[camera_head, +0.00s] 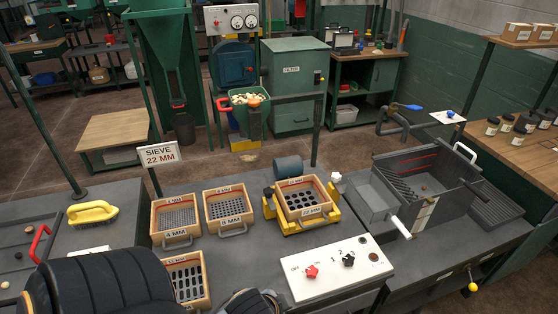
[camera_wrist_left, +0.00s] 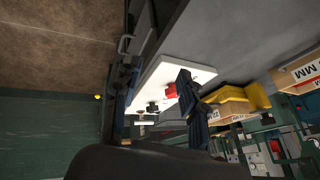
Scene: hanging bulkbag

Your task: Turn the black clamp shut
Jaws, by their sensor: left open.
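I cannot make out a clear black clamp. The nearest match is a black star knob (camera_head: 348,260) on a white control panel (camera_head: 325,284), right of a red star knob (camera_head: 312,271). My left arm comes in at the bottom left of the head view, and its fingers are hidden there. In the left wrist view my left gripper (camera_wrist_left: 153,98) is open and empty. The white panel (camera_wrist_left: 180,71) and its red knob (camera_wrist_left: 171,91) show beyond and between the fingers. A small black knob (camera_wrist_left: 152,107) also shows there. My right gripper is not in view.
Wooden sieve trays (camera_head: 178,215) and a yellow sieve cradle (camera_head: 330,216) stand behind the panel. A grey metal box (camera_head: 440,170) stands to the right. A yellow brush (camera_head: 92,212) and a red handle (camera_head: 39,243) are at left. A green hopper (camera_head: 163,50) stands behind.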

